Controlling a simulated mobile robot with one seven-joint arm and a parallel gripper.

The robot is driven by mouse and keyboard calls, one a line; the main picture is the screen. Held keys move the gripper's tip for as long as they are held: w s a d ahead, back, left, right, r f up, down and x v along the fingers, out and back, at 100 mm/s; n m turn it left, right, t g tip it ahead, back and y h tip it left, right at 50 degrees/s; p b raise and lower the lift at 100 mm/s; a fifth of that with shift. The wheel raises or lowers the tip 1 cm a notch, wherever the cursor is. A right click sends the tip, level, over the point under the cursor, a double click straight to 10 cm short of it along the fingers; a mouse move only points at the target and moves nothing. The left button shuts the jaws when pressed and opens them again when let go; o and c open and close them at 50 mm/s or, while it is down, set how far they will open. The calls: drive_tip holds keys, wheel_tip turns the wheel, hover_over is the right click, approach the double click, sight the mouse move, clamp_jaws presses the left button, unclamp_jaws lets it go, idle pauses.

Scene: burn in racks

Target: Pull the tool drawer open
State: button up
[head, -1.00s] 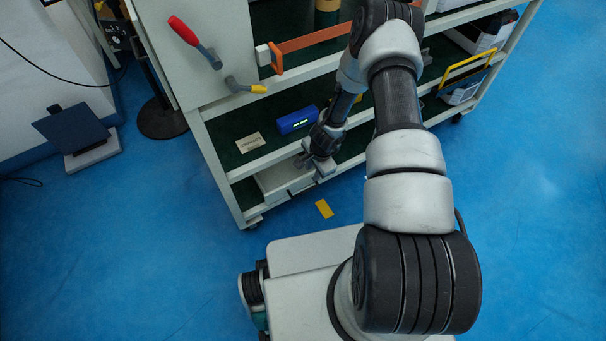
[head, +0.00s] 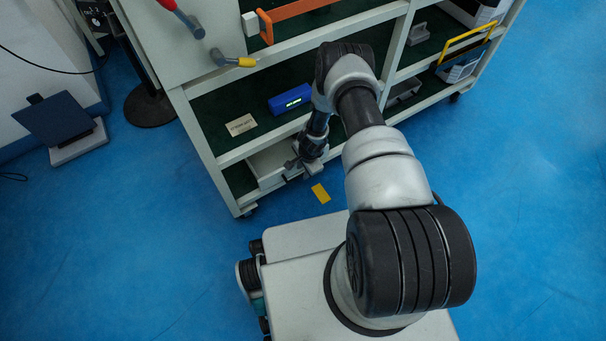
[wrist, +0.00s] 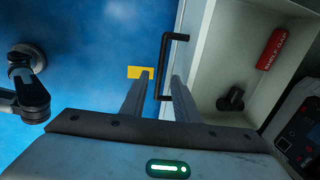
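The tool drawer (head: 268,166) is a pale, open-topped box low in the shelf rack. The wrist view shows the inside of the drawer (wrist: 228,62), with a red labelled cylinder (wrist: 271,49) and a small black object (wrist: 232,99) in it. Its black bar handle (wrist: 164,62) stands off the front face. My gripper (wrist: 161,76) has its two fingers apart, one on each side of the handle, with visible gaps. In the head view my gripper (head: 298,170) is at the drawer front, and the arm hides part of it.
The rack (head: 222,152) holds a blue box (head: 289,98) and a small card (head: 241,124) above the drawer. A yellow floor mark (head: 320,193) lies in front. A black round stand base (head: 150,105) is at left. Blue floor is clear in front.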

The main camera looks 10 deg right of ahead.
drive_tip(key=shift+w+a+f+b, duration=0.1)
drive_tip(key=shift+w+f+b, duration=0.05)
drive_tip(key=shift+f, duration=0.5)
drive_tip(key=shift+w+f+b, duration=0.1)
drive_tip(key=shift+f+b, duration=0.05)
drive_tip(key=shift+f, duration=0.45)
clamp_jaws()
